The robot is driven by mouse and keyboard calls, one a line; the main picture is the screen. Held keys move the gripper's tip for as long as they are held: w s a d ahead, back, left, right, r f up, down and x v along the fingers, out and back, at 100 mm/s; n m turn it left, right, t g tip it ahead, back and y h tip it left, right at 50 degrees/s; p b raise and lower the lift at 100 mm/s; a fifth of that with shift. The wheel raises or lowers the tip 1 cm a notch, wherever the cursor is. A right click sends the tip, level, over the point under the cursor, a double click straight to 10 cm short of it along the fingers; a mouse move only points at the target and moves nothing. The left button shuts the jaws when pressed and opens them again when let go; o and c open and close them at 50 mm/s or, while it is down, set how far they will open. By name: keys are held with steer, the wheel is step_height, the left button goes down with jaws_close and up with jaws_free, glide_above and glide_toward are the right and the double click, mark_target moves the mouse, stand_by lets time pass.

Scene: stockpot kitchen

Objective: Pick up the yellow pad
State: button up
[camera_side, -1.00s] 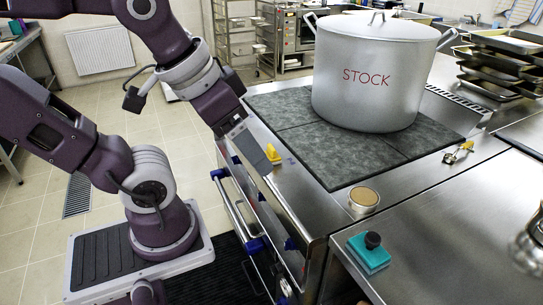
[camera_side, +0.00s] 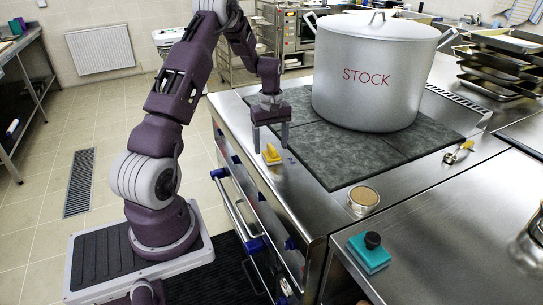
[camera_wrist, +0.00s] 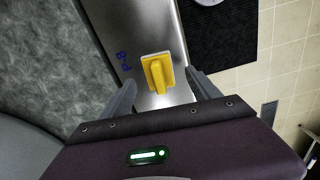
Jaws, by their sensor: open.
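The yellow pad (camera_side: 271,154) lies on the steel counter near its left edge, beside the dark grey tiles. In the wrist view the yellow pad (camera_wrist: 157,73) has a raised grip on top and lies ahead of the space between the fingers. My gripper (camera_side: 270,149) points down at the yellow pad in the side view, with its fingers apart. In the wrist view my gripper (camera_wrist: 160,92) is open and nothing is held. I cannot tell the exact height of the fingertips over the counter.
A large STOCK pot (camera_side: 372,75) stands on the dark grey tiles (camera_side: 345,160), right of my gripper. Trays are stacked at the back right.

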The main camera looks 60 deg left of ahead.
mark_target(271, 147)
step_height(271, 147, down, 3)
steer(key=shift+r, duration=0.1)
steer(key=c, duration=1.5)
step_height(271, 147, up, 10)
steer(key=shift+w+d+r, duration=0.1)
steer(key=o, duration=0.7)
steer(key=c, duration=0.5)
